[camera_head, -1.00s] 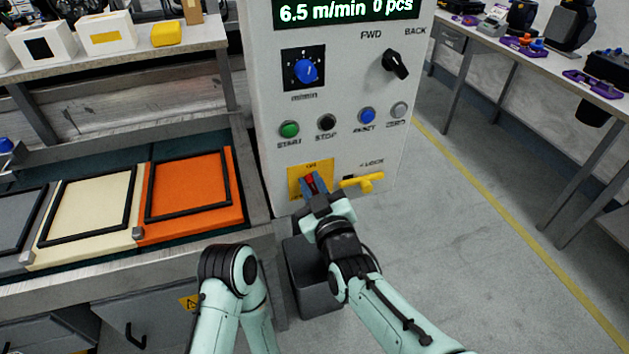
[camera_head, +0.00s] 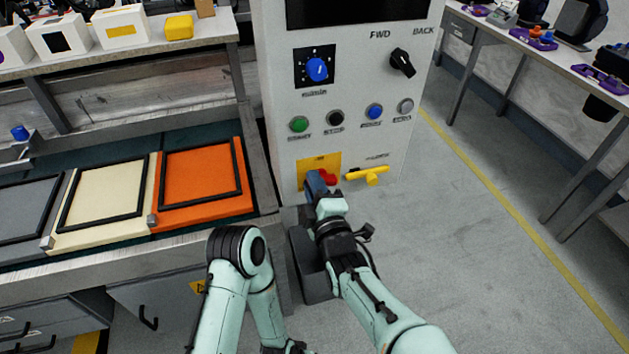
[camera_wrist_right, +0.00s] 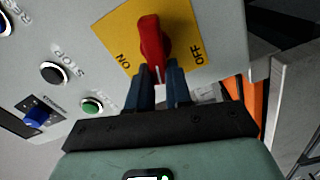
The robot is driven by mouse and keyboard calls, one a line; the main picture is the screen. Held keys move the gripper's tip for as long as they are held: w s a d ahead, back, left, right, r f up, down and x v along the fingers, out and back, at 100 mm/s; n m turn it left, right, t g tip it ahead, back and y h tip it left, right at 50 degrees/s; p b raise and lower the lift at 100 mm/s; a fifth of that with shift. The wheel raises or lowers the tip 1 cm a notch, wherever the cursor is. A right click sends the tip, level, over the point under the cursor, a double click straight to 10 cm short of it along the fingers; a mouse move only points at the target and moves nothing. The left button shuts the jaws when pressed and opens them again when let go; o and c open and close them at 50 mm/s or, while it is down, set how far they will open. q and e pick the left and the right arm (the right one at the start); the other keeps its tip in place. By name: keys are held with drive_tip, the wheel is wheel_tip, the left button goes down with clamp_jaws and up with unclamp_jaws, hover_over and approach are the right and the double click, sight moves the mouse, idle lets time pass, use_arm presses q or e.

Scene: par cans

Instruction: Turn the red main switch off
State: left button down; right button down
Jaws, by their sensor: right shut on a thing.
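The red main switch (camera_head: 328,178) sits on a yellow plate (camera_head: 318,162) low on the white control cabinet. In the right wrist view its red handle (camera_wrist_right: 151,38) stands on the plate between the printed words ON and OFF, its white mark toward my fingers. My right gripper (camera_head: 316,184) is shut on the handle, with a blue-grey finger on each side; the fingers also show in the right wrist view (camera_wrist_right: 159,76). In the head view the gripper covers part of the plate and handle. My left arm is bent at the bottom, its gripper not visible.
A yellow lock lever (camera_head: 369,175) sticks out just right of the switch. Green, black, blue and grey buttons are above, with the dark display (camera_head: 357,10) at the top. A grey bin (camera_head: 308,262) stands below my right arm. The floor to the right is clear.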

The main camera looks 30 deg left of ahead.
use_arm(q)
drive_tip(key=shift+s+d+r, duration=0.15)
drive_tip(key=shift+s, duration=0.1)
use_arm(e)
drive_tip(key=shift+f+n, duration=0.2)
drive_tip(key=shift+n, duration=0.6)
drive_tip(key=shift+f+n, duration=0.15)
drive_tip(key=shift+n, duration=0.65)
drive_tip(key=c, duration=1)
unclamp_jaws()
drive_tip(key=shift+c, duration=0.2)
drive_tip(key=shift+s, duration=0.1)
use_arm(q)
drive_tip(key=shift+s+d+r+g+p, duration=0.2)
drive_tip(key=shift+s+d+r+p, duration=0.15)
drive_tip(key=shift+s, duration=0.2)
drive_tip(key=shift+s+d+r+g+p, duration=0.2)
drive_tip(key=shift+s+r+p, duration=0.25)
drive_tip(key=shift+s, duration=0.1)
use_arm(e)
drive_tip(key=v, duration=1.3)
